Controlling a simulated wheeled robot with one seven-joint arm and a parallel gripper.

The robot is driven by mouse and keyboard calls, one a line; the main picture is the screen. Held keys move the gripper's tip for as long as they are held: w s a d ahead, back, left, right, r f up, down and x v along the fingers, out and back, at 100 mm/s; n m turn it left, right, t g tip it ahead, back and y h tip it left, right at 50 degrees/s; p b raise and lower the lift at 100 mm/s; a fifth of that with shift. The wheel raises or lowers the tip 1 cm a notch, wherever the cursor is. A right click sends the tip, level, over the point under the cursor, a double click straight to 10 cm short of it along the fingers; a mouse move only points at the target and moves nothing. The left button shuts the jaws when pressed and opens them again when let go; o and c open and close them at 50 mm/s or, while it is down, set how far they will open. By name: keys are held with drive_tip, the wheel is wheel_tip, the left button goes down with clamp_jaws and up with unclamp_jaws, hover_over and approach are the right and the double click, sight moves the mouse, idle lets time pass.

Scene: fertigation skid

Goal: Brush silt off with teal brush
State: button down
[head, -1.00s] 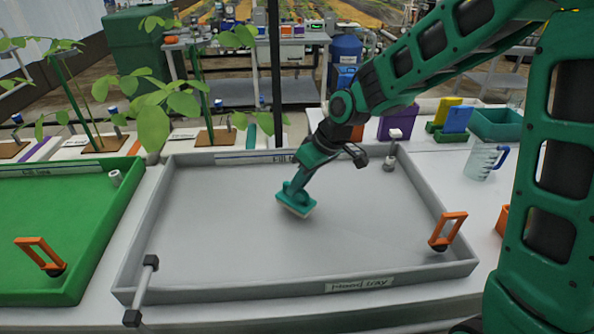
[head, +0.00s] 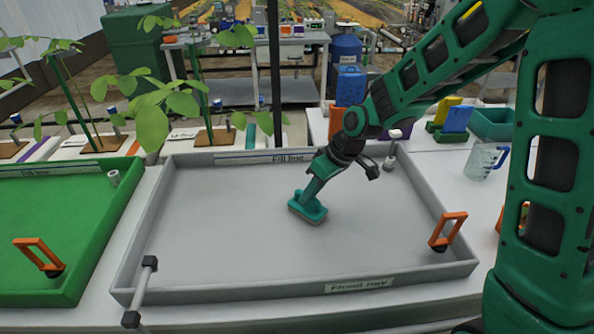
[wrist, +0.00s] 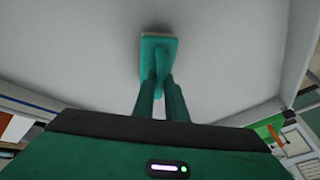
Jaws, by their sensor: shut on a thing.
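The teal brush (head: 308,207) is at the middle of the grey flood tray (head: 200,250), its head at or close to the tray floor; I cannot tell whether it touches. My gripper (head: 318,183) is shut on the brush handle. The wrist view shows the brush (wrist: 158,50) beyond the two fingers of my gripper (wrist: 161,85), against the pale tray floor. No distinct silt patch can be made out on the floor that shows.
A green tray (head: 70,225) stands at the left. Orange handles stand on the green tray (head: 40,256) and at the grey tray's right (head: 447,231). A clear jug (head: 484,161) with a blue handle and a teal bin (head: 495,124) are at the right. Leafy plants (head: 160,110) stand behind.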

drive_tip(key=a, duration=0.3)
drive_tip(key=shift+a, duration=0.15)
drive_tip(key=shift+a+r, duration=0.15)
wheel_tip(320, 180, up, 3)
drive_tip(key=shift+s+f, duration=0.1)
drive_tip(key=shift+f, duration=0.05)
drive_tip(key=shift+r, duration=2.55)
